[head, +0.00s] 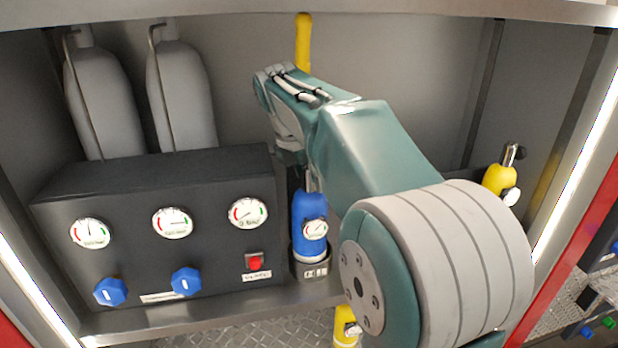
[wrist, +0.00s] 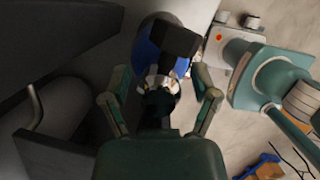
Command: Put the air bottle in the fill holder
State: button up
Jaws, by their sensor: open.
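A blue air bottle (head: 308,208) with a white round gauge stands upright in the small dark fill holder (head: 311,271) at the right end of the black panel box. Its base is inside the holder. In the wrist view the blue bottle (wrist: 146,52) shows ahead, between and beyond the fingers, with dark parts over it. My gripper (wrist: 160,88) is open, one finger on each side of the bottle's line, holding nothing visible. In the head view my arm hides most of the gripper, above the bottle. I cannot tell whether the fingers touch it.
The black panel box (head: 150,230) carries gauges, blue knobs and a red button. Two grey cylinders (head: 100,95) stand behind it. Yellow bottles show at the back (head: 303,45), right (head: 498,180) and below the shelf (head: 345,325). Cabinet walls and a top edge enclose the space.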

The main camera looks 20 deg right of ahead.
jog(key=v, duration=0.7)
jog(key=shift+r, duration=0.3)
jog(key=shift+s+a, duration=0.1)
jog(key=shift+a, duration=0.05)
jog(key=shift+s+a+m, duration=0.1)
jog(key=shift+s+m, duration=0.2)
jog(key=shift+s, duration=0.05)
jog(key=s+a+f+m+t+y, duration=0.1)
jog(key=s+a+f+m+t, duration=0.1)
jog(key=s+f+m, duration=0.6)
jog(key=s+a+f+m+t+y, duration=0.2)
jog(key=s+a+f+m, duration=0.3)
jog(key=s+f+m, duration=0.4)
jog(key=s+m+t, duration=0.1)
jog(key=s+m, duration=0.1)
jog(key=s, duration=0.3)
jog(key=shift+m, duration=0.3)
jog(key=shift+a, duration=0.15)
